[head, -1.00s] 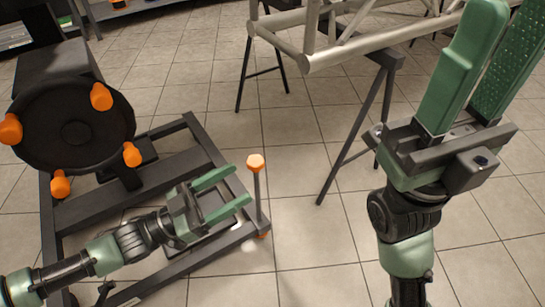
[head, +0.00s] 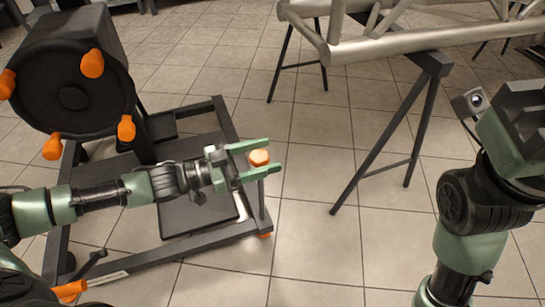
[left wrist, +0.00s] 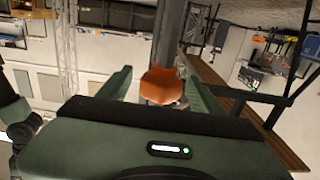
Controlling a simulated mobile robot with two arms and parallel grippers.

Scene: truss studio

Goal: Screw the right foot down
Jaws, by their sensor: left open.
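The right foot is a threaded rod (head: 262,200) with an orange knob (head: 259,157) on top, at the right corner of the dark base frame (head: 226,120). A small orange pad (head: 266,235) shows at its lower end. My left gripper (head: 273,156) is open, with one green finger on each side of the knob. In the left wrist view the knob (left wrist: 163,87) sits between the two fingers, with a gap visible on both sides. My right gripper's body is at the right edge of the head view, its fingers cut off.
A black round head with orange knobs (head: 92,63) stands on the base frame at the left. A silver truss (head: 400,43) rests on a dark trestle (head: 385,140) at the back right. Tiled floor is clear between frame and trestle.

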